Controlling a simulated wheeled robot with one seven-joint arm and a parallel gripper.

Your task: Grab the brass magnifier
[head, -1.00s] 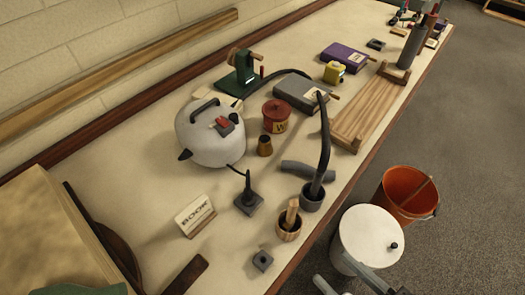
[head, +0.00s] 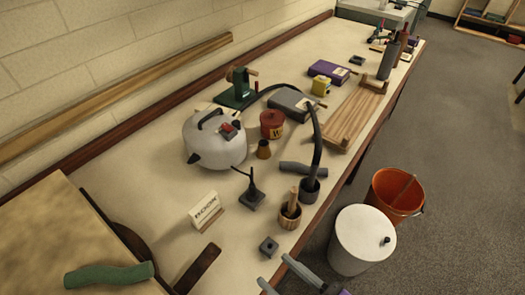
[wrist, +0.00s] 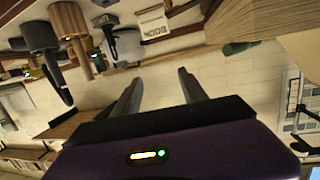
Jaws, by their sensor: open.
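A small tapered brass-brown piece (head: 264,149) stands on the bench between the kettle and the red tin in the head view. It looks like the brass magnifier, but it is too small to be sure. My gripper (head: 285,279) shows at the bottom edge of the head view, beyond the bench's front edge and well short of that piece. Its two fingers are apart with nothing between them, as the wrist view also shows (wrist: 160,76). I cannot pick out the magnifier in the wrist view.
Around the brass piece stand the grey kettle (head: 212,143), red tin (head: 271,125), a dark tube (head: 296,168) and a pot with a tall black hose (head: 310,190). A white bin (head: 360,240) and orange bucket (head: 396,196) stand on the floor.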

